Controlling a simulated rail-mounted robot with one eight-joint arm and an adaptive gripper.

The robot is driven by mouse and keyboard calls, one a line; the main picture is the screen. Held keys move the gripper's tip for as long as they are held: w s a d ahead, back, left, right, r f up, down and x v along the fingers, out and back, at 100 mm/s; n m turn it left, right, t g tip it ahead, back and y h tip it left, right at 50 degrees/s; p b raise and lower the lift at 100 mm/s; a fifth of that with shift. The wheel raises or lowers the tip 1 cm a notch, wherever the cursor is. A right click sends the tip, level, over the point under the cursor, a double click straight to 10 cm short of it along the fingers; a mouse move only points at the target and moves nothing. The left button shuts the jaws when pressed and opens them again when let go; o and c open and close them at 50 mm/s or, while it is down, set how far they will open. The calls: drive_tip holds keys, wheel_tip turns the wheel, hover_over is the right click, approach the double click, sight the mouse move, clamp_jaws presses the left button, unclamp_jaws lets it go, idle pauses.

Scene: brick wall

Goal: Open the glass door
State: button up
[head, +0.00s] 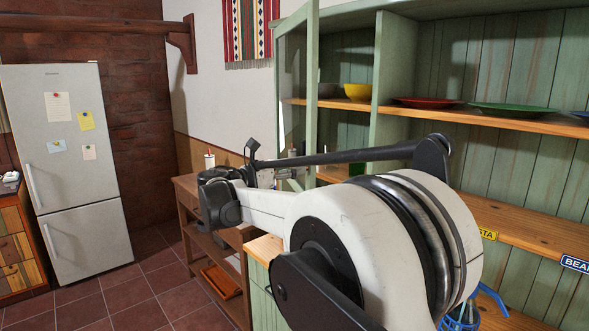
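The glass door (312,85) is a green-framed pane at the left end of the green cabinet (390,70). It stands swung out from the cabinet front, with its near upright edge toward me and the shelf opening visible to its right. My gripper (297,178) is beside the lower part of the door. My arm and wrist partly hide it, so I cannot tell whether its fingers are open, shut or touching the frame. The door's bottom end is hidden behind my arm.
The upper shelf holds a yellow bowl (358,92), a red plate (428,102) and a green plate (513,109). A wooden side table (190,187) stands left of the cabinet. A fridge (75,170) is far left. Tiled floor (135,297) between is clear.

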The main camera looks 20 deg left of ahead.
drive_tip(key=s+a, duration=0.7)
drive_tip(key=a, duration=0.5)
drive_tip(key=shift+s+a, duration=0.3)
drive_tip(key=shift+s, duration=0.05)
idle(1.1)
idle(0.3)
